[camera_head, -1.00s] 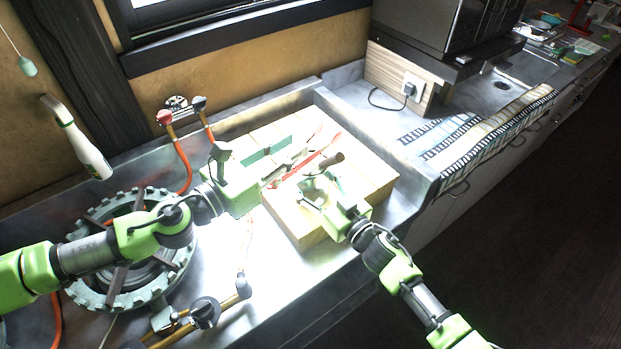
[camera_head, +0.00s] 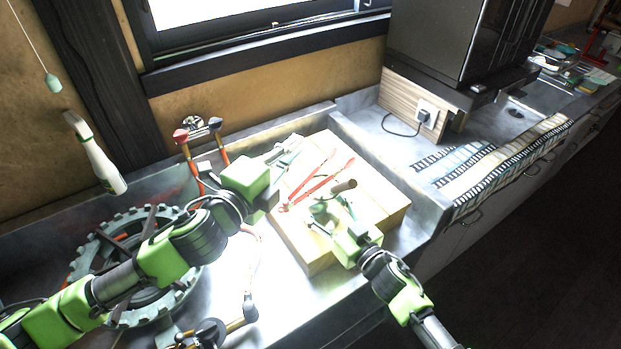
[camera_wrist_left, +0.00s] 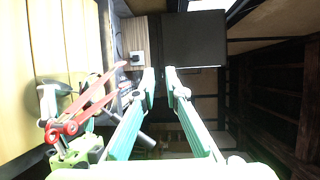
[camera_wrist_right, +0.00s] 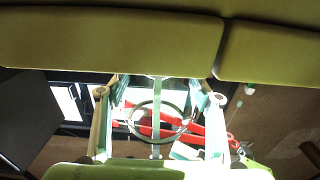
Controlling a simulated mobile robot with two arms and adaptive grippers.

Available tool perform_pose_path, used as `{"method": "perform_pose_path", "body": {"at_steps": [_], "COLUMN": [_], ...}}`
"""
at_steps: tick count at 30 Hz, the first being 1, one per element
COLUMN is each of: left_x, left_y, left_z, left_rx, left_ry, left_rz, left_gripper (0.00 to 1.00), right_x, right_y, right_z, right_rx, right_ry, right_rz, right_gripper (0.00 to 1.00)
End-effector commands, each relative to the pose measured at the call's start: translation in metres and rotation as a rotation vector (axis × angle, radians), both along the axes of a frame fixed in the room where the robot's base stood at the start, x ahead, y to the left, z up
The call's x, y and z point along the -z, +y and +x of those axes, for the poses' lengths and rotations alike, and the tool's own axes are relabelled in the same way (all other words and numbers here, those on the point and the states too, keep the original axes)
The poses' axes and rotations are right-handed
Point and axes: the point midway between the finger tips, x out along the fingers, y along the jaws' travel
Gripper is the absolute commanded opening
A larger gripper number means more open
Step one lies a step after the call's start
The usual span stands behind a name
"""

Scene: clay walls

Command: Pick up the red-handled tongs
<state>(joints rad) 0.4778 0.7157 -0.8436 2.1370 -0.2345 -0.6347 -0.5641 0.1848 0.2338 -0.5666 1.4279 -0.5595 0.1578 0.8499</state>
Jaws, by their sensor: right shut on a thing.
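The red-handled tongs (camera_head: 320,183) lie with their arms spread on the pale wooden block; they also show in the left wrist view (camera_wrist_left: 90,104) and beyond the fingers in the right wrist view (camera_wrist_right: 190,129). My left gripper (camera_head: 283,148) is open and empty above the block's back-left part, beside the tongs and apart from them. In the left wrist view its fingers (camera_wrist_left: 160,75) point past the tongs. My right gripper (camera_head: 328,212) is low over the block's front, shut on a ring-shaped tool (camera_wrist_right: 158,104). Exact contact is hard to see.
The wooden block (camera_head: 385,200) stands in a metal counter recess with a raised right edge. A gas burner ring (camera_head: 95,262) is at left, with hoses and taps near it. A black appliance (camera_head: 440,45) stands at back right.

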Motion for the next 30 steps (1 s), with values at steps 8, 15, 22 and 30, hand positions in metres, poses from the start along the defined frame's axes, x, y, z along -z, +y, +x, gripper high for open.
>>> {"method": "perform_pose_path", "body": {"at_steps": [8, 15, 22, 30], "left_x": [0.032, 0.049, 0.062, 0.076], "left_y": [0.009, 0.007, -0.007, -0.025], "left_z": [-0.014, -0.033, -0.015, 0.015], "left_rx": [-0.196, -0.295, -0.312, -0.311], "left_ry": [0.636, 0.934, 0.983, 0.979], "left_rz": [-0.835, -1.192, -1.250, -1.245], "left_gripper": [0.11, 0.11, 0.11, 0.11], "right_x": [0.001, 0.001, 0.001, 0.001], "right_y": [0.000, 0.000, 0.000, 0.000], "right_z": [0.000, 0.000, 0.000, 0.000], "right_rx": [0.000, 0.000, 0.000, 0.000], "right_ry": [0.001, 0.001, 0.001, 0.001], "right_rz": [-0.001, -0.001, -0.001, -0.001], "right_gripper": [0.27, 0.27, 0.27, 0.27]}}
